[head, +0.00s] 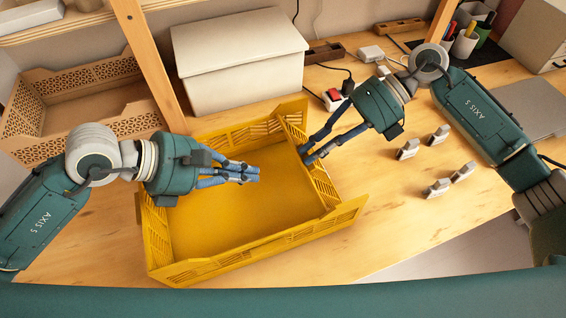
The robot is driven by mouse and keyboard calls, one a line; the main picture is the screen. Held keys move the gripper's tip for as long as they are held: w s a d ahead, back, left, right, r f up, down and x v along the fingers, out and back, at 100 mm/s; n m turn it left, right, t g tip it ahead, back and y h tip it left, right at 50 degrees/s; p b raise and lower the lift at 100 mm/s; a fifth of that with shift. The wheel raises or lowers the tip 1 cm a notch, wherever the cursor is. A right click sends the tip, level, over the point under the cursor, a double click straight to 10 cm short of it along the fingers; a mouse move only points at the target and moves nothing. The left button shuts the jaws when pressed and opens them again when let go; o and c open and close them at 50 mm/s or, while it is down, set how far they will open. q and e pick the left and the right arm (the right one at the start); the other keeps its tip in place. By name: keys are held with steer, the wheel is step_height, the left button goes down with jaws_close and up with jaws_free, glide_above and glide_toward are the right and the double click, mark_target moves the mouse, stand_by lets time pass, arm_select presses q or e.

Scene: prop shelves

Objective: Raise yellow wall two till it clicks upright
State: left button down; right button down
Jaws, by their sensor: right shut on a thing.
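A yellow crate (166,271) with slotted folding walls stands on the wooden table. Its right wall (322,183) stands up from the floor; I cannot tell whether it is fully upright or clicked. My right gripper (306,155) is shut on the top edge of this right wall. The back wall (235,131) and the front wall (262,245) also show. No wall number is readable. My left gripper (259,175) points right over the crate floor, with nothing seen between its fingers; its fingertips look close together, but the gap is unclear. It covers part of the left wall.
A lidded white box (240,60) stands behind the crate, and a perforated wooden bin (75,100) at the left. Several small metal-grey blocks (438,187) lie to the right. A power strip with a red switch (334,97) lies behind my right gripper. A wooden post (150,60) rises behind my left arm.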

arm_select(q)
steer(key=x, duration=0.6)
steer(key=shift+r, duration=0.15)
steer(key=d+r, duration=0.1)
steer(key=w+d+r, duration=0.1)
steer(key=d, duration=0.1)
steer(key=shift+d, duration=0.1)
steer(key=shift+w+r, duration=0.1)
